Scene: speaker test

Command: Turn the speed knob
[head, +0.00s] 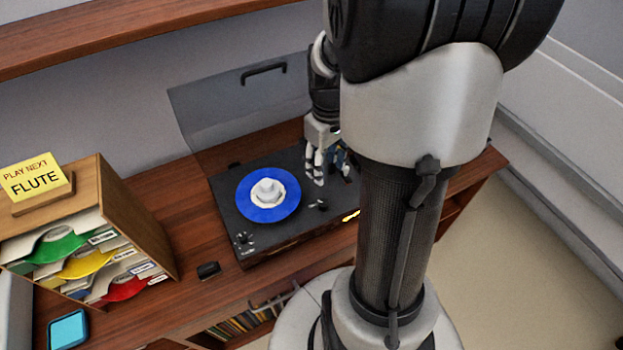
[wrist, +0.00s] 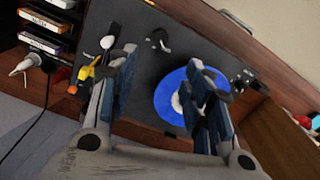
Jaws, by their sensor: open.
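The turntable (head: 236,213) is a dark box with a blue record (head: 282,208) on it and a raised clear lid behind. A small dark knob with pale marks (head: 320,205) sits on its top, right of the record. Another dark control with white marks (head: 243,239) is at the front left corner. I cannot tell from labels which is the speed knob. My gripper (head: 315,178) is open and empty above the deck's right part. In the wrist view a round dark knob (wrist: 159,40) shows beyond the spread fingers (wrist: 163,62), apart from them; the blue record (wrist: 165,101) is partly hidden.
A wooden crate of sleeves (head: 139,215) with a yellow "FLUTE" sign (head: 37,182) stands on the left. A small black object (head: 208,270) lies in front of the turntable. In the wrist view a pale-tipped rod (wrist: 107,42) and yellow part (wrist: 85,72) stand left of the fingers.

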